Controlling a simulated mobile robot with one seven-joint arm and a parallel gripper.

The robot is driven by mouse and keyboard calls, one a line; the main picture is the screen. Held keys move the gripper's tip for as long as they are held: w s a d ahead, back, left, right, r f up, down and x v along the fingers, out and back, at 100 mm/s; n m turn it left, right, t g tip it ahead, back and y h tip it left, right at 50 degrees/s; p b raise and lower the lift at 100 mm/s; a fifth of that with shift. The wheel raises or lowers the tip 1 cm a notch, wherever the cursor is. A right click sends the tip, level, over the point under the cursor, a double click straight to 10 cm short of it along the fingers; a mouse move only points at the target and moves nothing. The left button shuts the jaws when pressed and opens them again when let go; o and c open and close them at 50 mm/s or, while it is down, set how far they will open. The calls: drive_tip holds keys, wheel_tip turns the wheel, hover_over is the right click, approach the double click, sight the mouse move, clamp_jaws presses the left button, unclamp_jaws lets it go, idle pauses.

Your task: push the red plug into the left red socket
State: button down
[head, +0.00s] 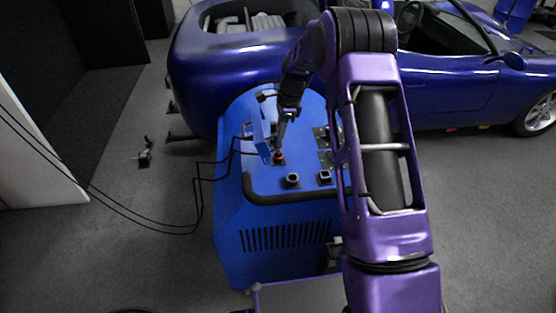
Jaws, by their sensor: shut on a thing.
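My gripper (280,146) points down over the top of the blue dynamometer cabinet (232,218). It is shut on the small red plug (279,157), which is upright at the left part of the panel. The red plug is at or just above the panel surface; I cannot tell how deep it sits. The left red socket is hidden under the plug and gripper or too small to make out.
A blue upright plate (261,133) is left of my gripper. Black cables (199,190) hang at the left. A blue car (450,85) stands behind.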

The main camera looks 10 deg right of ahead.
drive_tip(key=shift+f, duration=0.25)
drive_tip(key=shift+f+b, duration=0.7)
drive_tip(key=shift+f, duration=0.55)
drive_tip(key=c, duration=0.7)
unclamp_jaws()
drive_tip(key=shift+o, duration=0.2)
drive_tip(key=d+r, duration=0.1)
drive_tip(key=r, duration=0.7)
drive_tip(key=d+r+p, duration=0.1)
drive_tip(key=d+r, duration=0.1)
drive_tip(key=r, duration=0.7)
drive_tip(key=shift+d, duration=0.25)
drive_tip(key=shift+r, duration=0.15)
